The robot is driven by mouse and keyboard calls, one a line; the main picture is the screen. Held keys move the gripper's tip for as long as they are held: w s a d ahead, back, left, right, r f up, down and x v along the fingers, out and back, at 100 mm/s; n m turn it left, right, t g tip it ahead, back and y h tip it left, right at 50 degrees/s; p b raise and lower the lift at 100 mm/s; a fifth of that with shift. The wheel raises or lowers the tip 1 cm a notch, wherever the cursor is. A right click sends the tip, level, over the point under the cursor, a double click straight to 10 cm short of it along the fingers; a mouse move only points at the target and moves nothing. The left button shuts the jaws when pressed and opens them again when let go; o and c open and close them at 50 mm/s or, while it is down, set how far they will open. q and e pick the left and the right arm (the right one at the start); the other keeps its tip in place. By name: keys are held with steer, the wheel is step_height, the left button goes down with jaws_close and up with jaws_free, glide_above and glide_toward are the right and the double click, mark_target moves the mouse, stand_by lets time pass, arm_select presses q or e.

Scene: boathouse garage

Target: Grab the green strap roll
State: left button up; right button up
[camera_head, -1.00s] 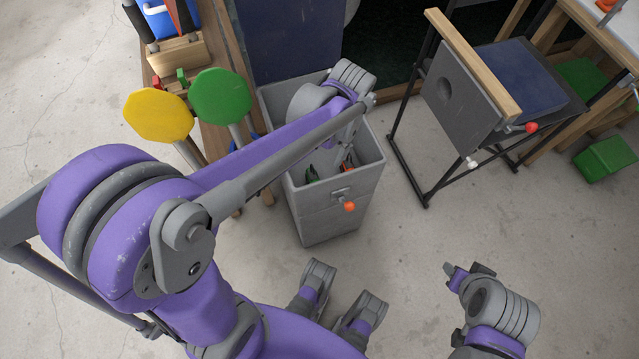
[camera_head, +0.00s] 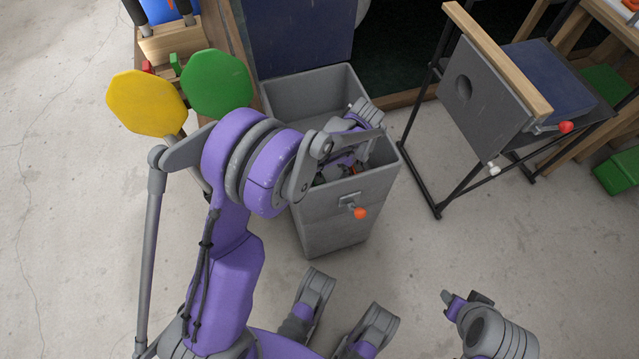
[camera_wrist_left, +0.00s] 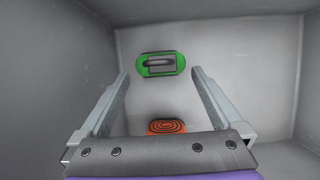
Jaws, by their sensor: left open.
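The green strap roll (camera_wrist_left: 147,70) lies on the floor of the grey bin in the left wrist view, with a grey buckle on top. My left gripper (camera_wrist_left: 159,76) is open over it, one finger to each side and slightly nearer the camera; I see no contact. An orange strap roll (camera_wrist_left: 167,127) lies lower in that view, partly hidden by the gripper body. In the head view my left gripper reaches into the grey bin (camera_head: 335,225), and my arm hides the green roll. My right gripper (camera_head: 466,299) hangs over bare floor at the lower right.
The bin's tall walls enclose the left gripper. A yellow paddle (camera_head: 146,101) and a green paddle (camera_head: 217,82) stand left of the bin. Floor between is clear.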

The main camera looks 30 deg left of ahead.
mark_target(319, 181)
arm_select(q)
steer(key=x, duration=0.2)
steer(key=b+x, duration=0.1)
steer(key=x, duration=0.2)
steer(key=shift+s+a+r, duration=0.15)
steer(key=shift+a, duration=0.05)
steer(key=c, duration=1.1)
